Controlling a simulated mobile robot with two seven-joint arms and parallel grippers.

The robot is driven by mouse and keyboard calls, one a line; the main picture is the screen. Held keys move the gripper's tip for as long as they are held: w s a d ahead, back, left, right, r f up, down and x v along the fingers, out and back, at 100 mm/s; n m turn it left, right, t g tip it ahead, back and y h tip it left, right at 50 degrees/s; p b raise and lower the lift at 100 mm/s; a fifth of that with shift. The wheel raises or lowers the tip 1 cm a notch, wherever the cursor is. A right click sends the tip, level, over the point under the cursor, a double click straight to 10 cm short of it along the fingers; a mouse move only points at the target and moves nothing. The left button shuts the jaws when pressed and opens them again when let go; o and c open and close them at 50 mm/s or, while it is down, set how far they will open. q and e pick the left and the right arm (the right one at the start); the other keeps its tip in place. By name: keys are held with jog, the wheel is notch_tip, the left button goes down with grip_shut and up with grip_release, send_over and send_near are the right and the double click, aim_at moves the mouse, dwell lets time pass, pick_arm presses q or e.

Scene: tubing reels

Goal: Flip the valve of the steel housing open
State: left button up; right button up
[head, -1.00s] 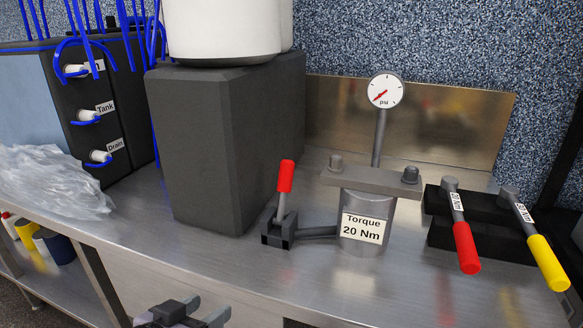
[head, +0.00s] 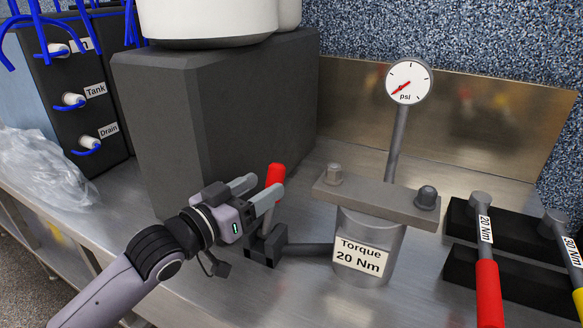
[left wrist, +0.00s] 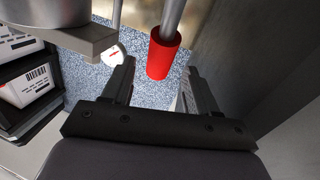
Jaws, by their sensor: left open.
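The steel housing (head: 366,232) stands on the metal bench with a "Torque 20 Nm" label, two bolts on its top plate and a psi gauge (head: 408,82) above. A pipe runs left from it to a dark valve block (head: 266,246). The valve lever, with a red grip (head: 274,174), stands nearly upright on that block. My left gripper (head: 259,190) is open at the lever. In the left wrist view the red grip (left wrist: 163,58) shows between the two fingers (left wrist: 155,88), apart from both. My right gripper is not in view.
A large dark box (head: 215,110) with a white vessel (head: 205,20) on top stands close behind my left gripper. Torque wrenches with red (head: 488,292) and yellow handles lie in a dark rack at the right. A clear plastic bag (head: 40,172) lies at the left.

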aim_at(283, 174)
pick_arm(q)
jog(key=shift+p+x, duration=0.5)
jog(key=shift+x, duration=2.85)
grip_shut()
jog(key=s+t+h+b, duration=0.1)
jog(key=b, duration=0.1)
jog(key=s+a+r+m+t+h+b, duration=0.1)
jog(key=s+b, duration=0.1)
jog(key=b, duration=0.1)
jog(key=s+a+t+h+b, duration=0.1)
jog(key=s+t+b, duration=0.1)
jog(key=shift+r+m, duration=0.2)
jog(key=shift+m, duration=0.1)
jog(key=h+b, duration=0.1)
jog(key=s+h+b, duration=0.1)
jog(key=shift+s+a+r+m+t+b, duration=0.3)
jog(key=shift+r+m, duration=0.05)
jog(key=shift+m, duration=0.05)
grip_release()
